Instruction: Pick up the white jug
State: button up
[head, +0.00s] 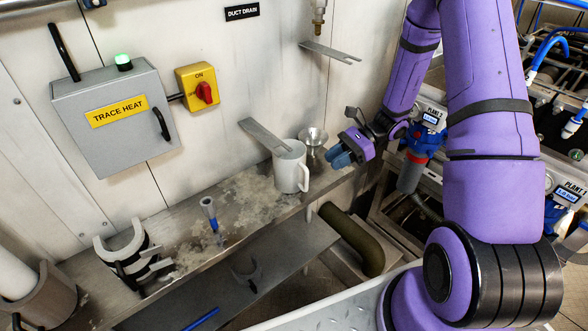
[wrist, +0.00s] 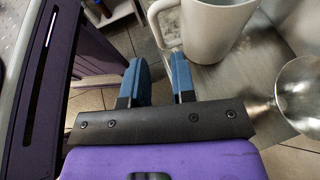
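The white jug (head: 290,168) stands upright on the metal shelf, with its handle on the right side, toward my gripper. In the wrist view the jug (wrist: 213,32) is at the top, beyond the fingertips, with its handle (wrist: 158,22) on the left. My gripper (head: 341,157) is just right of the jug in the head view, apart from it. In the wrist view its two blue fingers (wrist: 160,68) stand apart with nothing between them.
A metal funnel (head: 312,137) stands behind the jug, close to my gripper, and shows at right in the wrist view (wrist: 303,95). A flat bracket (head: 262,135) juts from the wall just above the jug. A blue-tipped tool (head: 212,218) and clamp holder (head: 130,255) are left along the shelf (head: 245,190).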

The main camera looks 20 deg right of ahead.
aim_at(306, 188)
jog(key=shift+x, duration=4.75)
jog(key=shift+s, duration=0.2)
grip_shut()
